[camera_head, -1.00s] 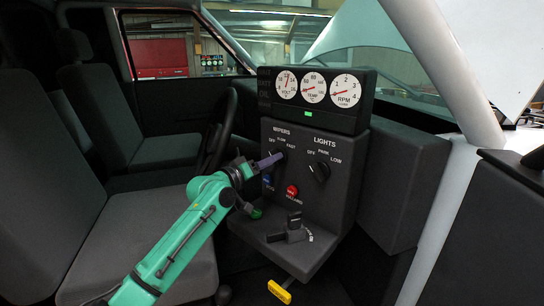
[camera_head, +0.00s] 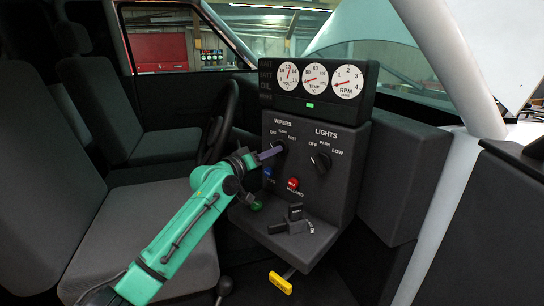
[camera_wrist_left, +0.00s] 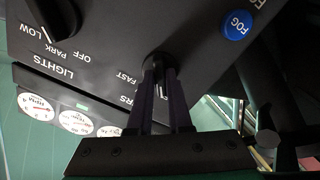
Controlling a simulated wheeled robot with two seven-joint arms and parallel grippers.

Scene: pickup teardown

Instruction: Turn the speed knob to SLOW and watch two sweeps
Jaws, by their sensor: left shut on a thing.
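The dark wiper speed knob (camera_head: 280,146) is under the WIPERS label on the dashboard panel (camera_head: 340,185), with OFF, SLOW and FAST printed around it. My left gripper (camera_head: 273,152) comes in from the left and is shut on this knob. In the left wrist view, its two long purple fingers (camera_wrist_left: 161,72) straddle the knob (camera_wrist_left: 157,60), seen upside down. A white pointer line shows between the fingers, but I cannot tell which label it points to. The fingers hide part of the lettering. My right gripper is in neither view.
Right of the wiper knob is the lights knob (camera_head: 321,163). Below are a red button (camera_head: 293,184), a blue FOG button (camera_wrist_left: 236,25) and a key-like lever (camera_head: 294,220). Gauges (camera_head: 313,78) sit above. The steering wheel (camera_head: 218,125) is close behind my left arm.

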